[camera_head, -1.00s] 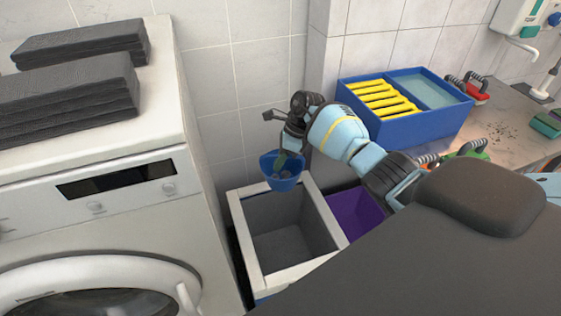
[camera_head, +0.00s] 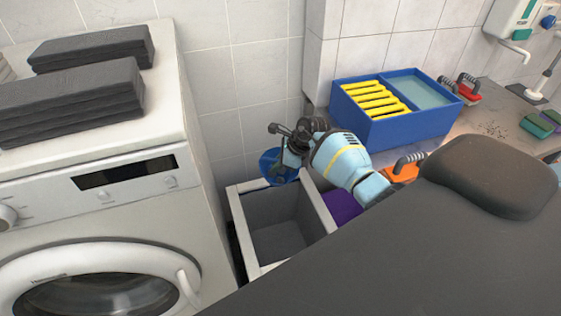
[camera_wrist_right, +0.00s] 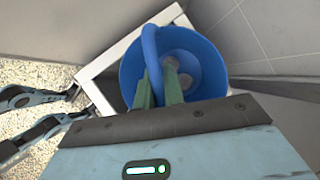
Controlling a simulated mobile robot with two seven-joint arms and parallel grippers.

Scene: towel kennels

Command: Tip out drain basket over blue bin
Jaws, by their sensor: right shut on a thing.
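My right gripper (camera_head: 287,150) is shut on the blue drain basket (camera_head: 268,160) above the back edge of an open bin with a pale rim and grey inside (camera_head: 237,208). The right wrist view shows the gripper's green fingers (camera_wrist_right: 163,88) at the basket's handle. That view looks into the basket (camera_wrist_right: 208,75), where a few pale roundish lumps lie. The gripper partly hides the basket in the head view, and its tilt is hard to judge. My left gripper does not show in the head view.
A purple bin (camera_head: 342,205) stands right of the pale-rimmed bin, partly behind my arm. A white washing machine (camera_head: 130,190) stands left, with dark folded towels (camera_head: 70,100) on top. A blue divided box (camera_head: 400,125) sits on the counter at right, and a tiled wall is behind.

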